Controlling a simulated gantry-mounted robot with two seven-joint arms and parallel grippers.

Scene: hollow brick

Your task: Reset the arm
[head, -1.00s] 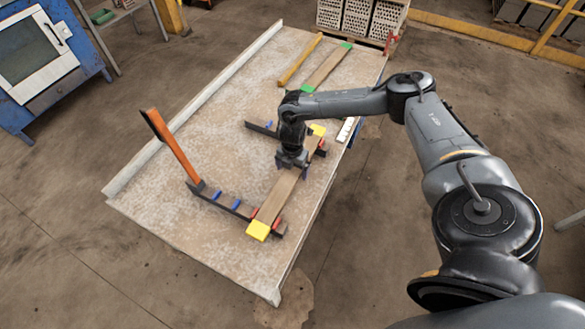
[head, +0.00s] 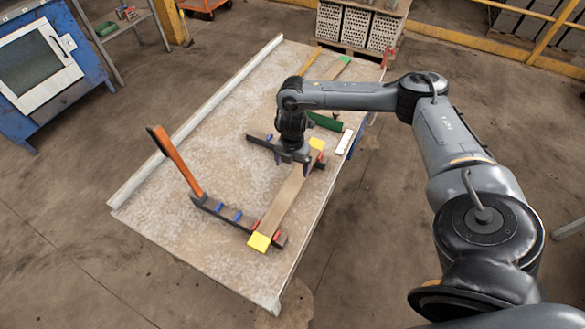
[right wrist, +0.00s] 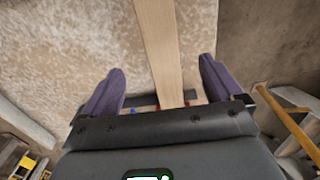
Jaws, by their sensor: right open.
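A long wooden plank with yellow ends (head: 285,204) lies across dark holders with red and blue pegs at the table's right side. My right gripper (head: 291,165) points down at the plank's far half, just left of its far yellow end. In the right wrist view the plank (right wrist: 158,45) runs between the two spread purple-grey fingers of the gripper (right wrist: 160,88), which stand apart from its sides. The gripper is open and empty. Whether it is clear above the plank is hard to tell. My left gripper is not in view.
A dark green piece (head: 325,121) lies behind my right arm, near a white block (head: 344,141). A blue machine (head: 40,65) stands left of the table; crates (head: 356,27) stand behind it.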

